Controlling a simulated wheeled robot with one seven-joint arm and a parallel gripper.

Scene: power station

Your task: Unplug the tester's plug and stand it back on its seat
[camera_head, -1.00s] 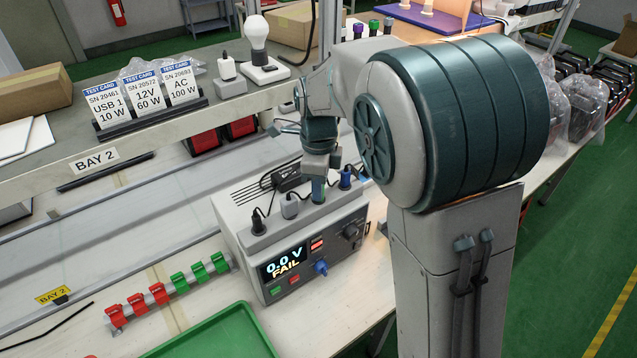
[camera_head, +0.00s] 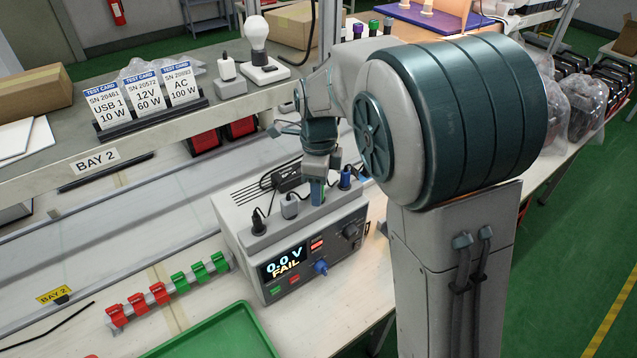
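The tester (camera_head: 315,245) is a grey box on the bench. Its screen (camera_head: 283,262) reads 0.0 V and FAIL. Along its top stand a black plug (camera_head: 258,222), a grey plug (camera_head: 290,207) and a blue plug (camera_head: 345,178). My gripper (camera_head: 317,195) points down over the tester's top, between the grey and blue plugs. A bluish-green piece shows at its fingertips, too small to tell whether it is a finger or a held plug. My arm hides part of the area behind. I cannot tell which seat belongs to the plug.
A black adapter with a cable (camera_head: 287,178) lies at the tester's back. A rail of red and green clips (camera_head: 170,288) and a green tray (camera_head: 215,335) lie left and in front.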

